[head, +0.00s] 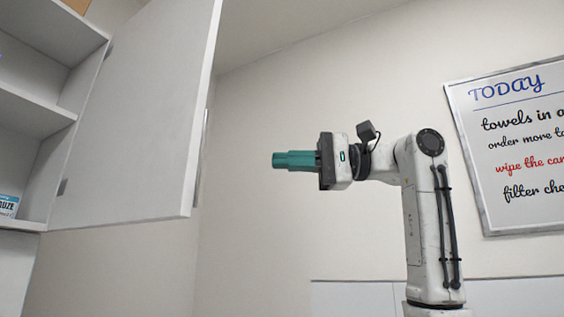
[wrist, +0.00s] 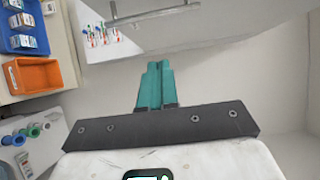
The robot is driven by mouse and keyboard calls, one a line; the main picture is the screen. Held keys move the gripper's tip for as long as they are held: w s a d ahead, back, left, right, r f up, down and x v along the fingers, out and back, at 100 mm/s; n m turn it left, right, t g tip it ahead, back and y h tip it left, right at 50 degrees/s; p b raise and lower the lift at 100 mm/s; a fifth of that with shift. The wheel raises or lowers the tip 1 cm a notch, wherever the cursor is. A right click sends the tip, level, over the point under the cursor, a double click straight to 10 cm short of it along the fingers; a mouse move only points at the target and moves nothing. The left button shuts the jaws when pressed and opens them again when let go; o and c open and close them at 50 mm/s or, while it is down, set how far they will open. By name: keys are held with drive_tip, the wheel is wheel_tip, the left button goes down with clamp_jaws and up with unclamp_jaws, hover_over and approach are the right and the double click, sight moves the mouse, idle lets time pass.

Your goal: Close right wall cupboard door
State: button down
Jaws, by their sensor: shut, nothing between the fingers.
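The right wall cupboard door (head: 150,110) is a white panel standing wide open at the left of the head view, hinged to the cupboard on its left side. Its face (wrist: 220,22) with a grey bar handle (wrist: 152,15) fills the top of the wrist view. My gripper (head: 276,160) has teal fingers, shut and empty, pointing left. It is to the right of the door's free edge, with a gap between them in the head view. The fingers also show in the wrist view (wrist: 154,68), apart from the handle.
The open cupboard (head: 35,115) has shelves with a small labelled box (head: 8,206). A whiteboard (head: 515,145) hangs on the right wall. In the wrist view, a blue bin (wrist: 24,52), an orange bin (wrist: 30,77) and several coloured rolls (wrist: 30,132) are at the left.

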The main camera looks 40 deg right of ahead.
drive_tip(key=w+a+p, duration=0.1)
drive_tip(key=w+a, duration=0.4)
drive_tip(key=a, duration=0.4)
drive_tip(key=shift+a+p, duration=0.3)
drive_tip(key=shift+a, duration=0.1)
